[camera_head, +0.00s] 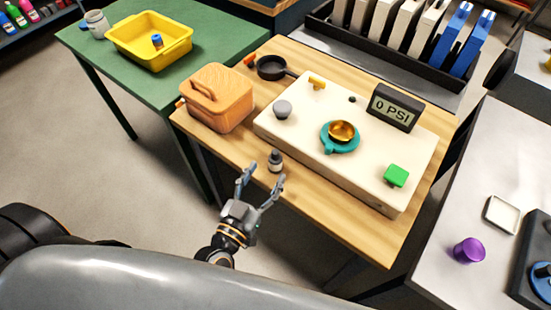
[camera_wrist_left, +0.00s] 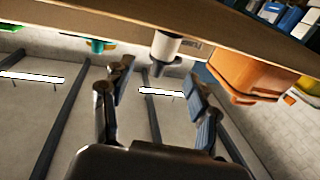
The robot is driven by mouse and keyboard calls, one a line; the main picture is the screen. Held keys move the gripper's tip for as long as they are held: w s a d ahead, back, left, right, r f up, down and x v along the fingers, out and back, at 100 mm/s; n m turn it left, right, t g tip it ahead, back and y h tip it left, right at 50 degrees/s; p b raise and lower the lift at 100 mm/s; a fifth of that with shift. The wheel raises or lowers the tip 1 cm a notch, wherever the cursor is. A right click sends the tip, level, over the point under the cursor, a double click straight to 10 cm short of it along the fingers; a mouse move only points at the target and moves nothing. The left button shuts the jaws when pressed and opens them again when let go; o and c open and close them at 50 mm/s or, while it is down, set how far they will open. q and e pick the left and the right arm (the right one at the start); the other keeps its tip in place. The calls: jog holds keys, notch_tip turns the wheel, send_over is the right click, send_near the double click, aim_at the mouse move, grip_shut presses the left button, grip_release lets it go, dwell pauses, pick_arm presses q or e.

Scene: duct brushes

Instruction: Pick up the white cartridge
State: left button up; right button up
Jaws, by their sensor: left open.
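A small white cylinder with a dark cap (camera_head: 275,164), which I take to be the white cartridge, stands upright near the front edge of the wooden table (camera_head: 340,232). In the left wrist view, which is upside down, its white body (camera_wrist_left: 166,45) shows with the dark cap pointing down. My left gripper (camera_head: 263,178) is open and empty, just short of the table's front edge. In the left wrist view its two fingers (camera_wrist_left: 158,72) are spread, with the cylinder beyond and between their tips, apart from both. My right gripper is not in view.
An orange case (camera_head: 218,98) stands left of the cylinder. A cream panel (camera_head: 300,130) with a teal-and-gold piece, green button and gauge (camera_head: 393,107) lies behind and right. A rack (camera_head: 400,45) holds white and blue slabs. A yellow bin (camera_head: 150,40) sits on the green table.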

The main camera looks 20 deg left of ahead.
aim_at(272, 164)
pick_arm(q)
jog(key=w, duration=0.6)
jog(key=shift+w+d+f+p, duration=0.2)
jog(key=shift+d+p, duration=0.15)
jog(key=shift+d, duration=0.05)
jog(key=shift+s, duration=0.1)
jog(key=shift+c, duration=0.3)
grip_shut()
jog(key=shift+r, duration=0.1)
